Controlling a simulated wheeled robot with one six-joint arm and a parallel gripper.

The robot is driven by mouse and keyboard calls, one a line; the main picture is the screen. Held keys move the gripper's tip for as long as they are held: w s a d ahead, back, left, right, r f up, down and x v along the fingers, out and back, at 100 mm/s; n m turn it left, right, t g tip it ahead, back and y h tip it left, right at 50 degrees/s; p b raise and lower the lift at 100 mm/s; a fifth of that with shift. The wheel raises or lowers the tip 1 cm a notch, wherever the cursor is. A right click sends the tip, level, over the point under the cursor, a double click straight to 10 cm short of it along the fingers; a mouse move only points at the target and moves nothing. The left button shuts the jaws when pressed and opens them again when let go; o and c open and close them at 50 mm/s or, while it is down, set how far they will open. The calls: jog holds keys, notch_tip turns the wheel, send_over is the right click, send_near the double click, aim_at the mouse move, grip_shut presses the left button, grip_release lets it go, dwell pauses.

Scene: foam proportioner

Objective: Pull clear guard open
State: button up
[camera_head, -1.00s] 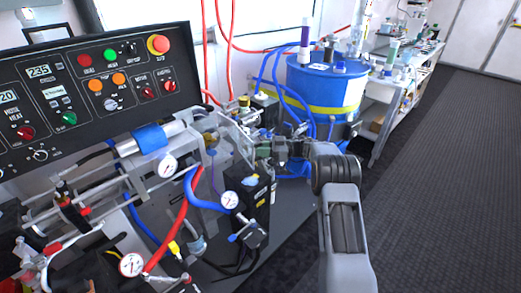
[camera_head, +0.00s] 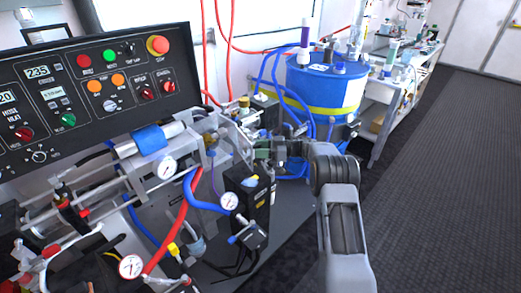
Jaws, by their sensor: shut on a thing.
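The clear guard (camera_head: 217,178) looks like a see-through panel at the front of the metal pump assembly, left of my gripper. Its edges are faint against the hoses and metal behind it. My gripper (camera_head: 258,150) reaches in from the right at the height of the guard's upper right side. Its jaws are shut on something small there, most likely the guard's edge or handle. The held part is too small and too hidden by the jaws to make out clearly.
A black control panel (camera_head: 100,85) stands behind at the left. Red and blue hoses and gauges crowd the machine below. A black box (camera_head: 248,198) stands just under my gripper. A blue drum (camera_head: 325,92) is behind my arm. The floor (camera_head: 440,190) at the right is clear.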

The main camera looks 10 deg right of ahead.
jog(key=s+d, duration=0.1)
jog(key=d, duration=1.2)
jog(key=shift+s+d+b, duration=0.3)
jog(key=shift+s+b, duration=0.05)
